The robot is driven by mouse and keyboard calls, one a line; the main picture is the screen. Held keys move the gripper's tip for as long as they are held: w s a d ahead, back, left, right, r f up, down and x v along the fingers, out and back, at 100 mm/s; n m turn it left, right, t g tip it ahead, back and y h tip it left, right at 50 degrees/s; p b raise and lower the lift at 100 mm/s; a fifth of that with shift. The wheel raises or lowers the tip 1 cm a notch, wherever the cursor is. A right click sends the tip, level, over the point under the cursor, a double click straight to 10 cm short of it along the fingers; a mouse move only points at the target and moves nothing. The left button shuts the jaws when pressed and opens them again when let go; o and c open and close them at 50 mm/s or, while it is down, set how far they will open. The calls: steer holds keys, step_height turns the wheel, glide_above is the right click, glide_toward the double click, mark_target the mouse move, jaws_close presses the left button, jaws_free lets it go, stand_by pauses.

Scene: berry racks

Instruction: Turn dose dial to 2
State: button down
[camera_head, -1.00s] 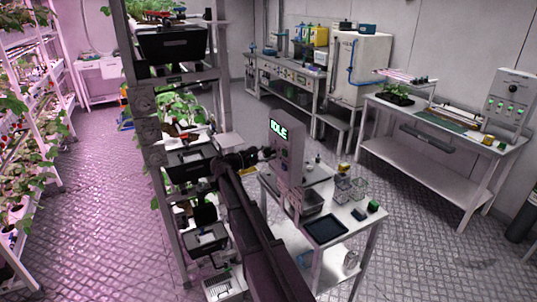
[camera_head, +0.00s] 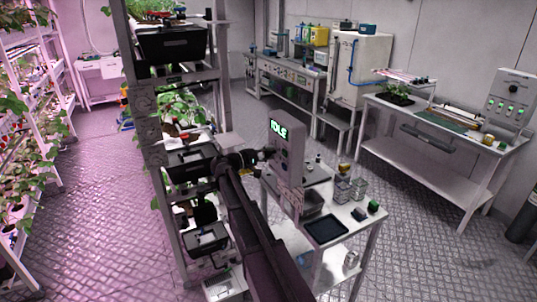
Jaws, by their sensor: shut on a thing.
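A grey upright dosing unit (camera_head: 290,150) stands on the small white table, with a green lit display (camera_head: 278,128) that reads IDLE. Its dial sits on the front face, hidden behind my gripper, so its setting cannot be read. My gripper (camera_head: 268,154) is at the front face of the unit, just below the display. It looks shut on the dose dial, though the fingertips are small and the contact is hard to see. My dark arm reaches up to it from the bottom of the picture.
The small white table (camera_head: 350,232) also holds a black tray (camera_head: 326,229), clear containers (camera_head: 343,188) and a green block (camera_head: 374,206). A plant rack (camera_head: 160,150) stands close on the left of my arm. A workbench (camera_head: 440,155) stands at the right, with open floor between.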

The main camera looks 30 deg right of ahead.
steer(key=shift+m, duration=1)
steer(key=shift+c, duration=1.6)
jaws_free()
steer(key=shift+d, duration=0.1)
steer(key=a, duration=1.2)
steer(key=shift+s, duration=0.2)
